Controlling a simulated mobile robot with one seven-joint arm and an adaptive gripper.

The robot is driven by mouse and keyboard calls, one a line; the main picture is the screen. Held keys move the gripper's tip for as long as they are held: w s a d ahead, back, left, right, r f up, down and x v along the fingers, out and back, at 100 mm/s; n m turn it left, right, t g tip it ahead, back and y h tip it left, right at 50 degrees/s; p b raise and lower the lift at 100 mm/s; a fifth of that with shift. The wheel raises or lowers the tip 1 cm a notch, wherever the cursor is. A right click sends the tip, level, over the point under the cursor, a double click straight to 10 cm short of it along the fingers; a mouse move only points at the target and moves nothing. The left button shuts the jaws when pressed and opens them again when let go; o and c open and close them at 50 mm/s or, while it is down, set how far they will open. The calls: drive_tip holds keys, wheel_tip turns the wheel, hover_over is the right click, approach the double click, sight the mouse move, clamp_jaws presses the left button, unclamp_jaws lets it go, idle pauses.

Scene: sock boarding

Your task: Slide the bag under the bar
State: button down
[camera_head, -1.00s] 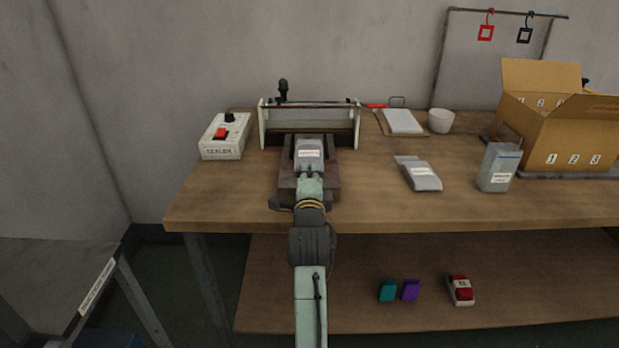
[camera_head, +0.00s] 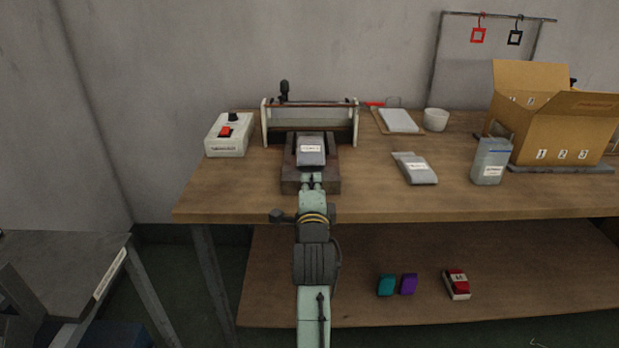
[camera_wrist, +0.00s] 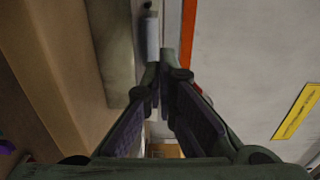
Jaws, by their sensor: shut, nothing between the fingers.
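The bag (camera_head: 311,154) is grey with a white label. It lies on a dark block (camera_head: 325,185) in front of the sealer. Its far end is close to the sealer's mouth, below the raised bar (camera_head: 315,104); I cannot tell whether any of it is under the bar. My gripper (camera_head: 312,178) is shut and empty, just on the near side of the bag, over the block. A small gap seems to separate the tips from the bag. In the wrist view the fingertips (camera_wrist: 162,72) are together; I cannot identify the bag there for sure.
The sealer's control box (camera_head: 229,134) stands to the left. To the right lie another grey bag (camera_head: 414,168), an upright bag (camera_head: 491,162), a white pad (camera_head: 398,121), a white cup (camera_head: 435,120) and an open carton (camera_head: 560,130). The table (camera_head: 400,202) is clear near its front edge.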

drive_tip(key=s+b, duration=0.1)
drive_tip(key=s, duration=0.5)
drive_tip(key=shift+f, duration=0.2)
drive_tip(key=c, duration=2.3)
unclamp_jaws()
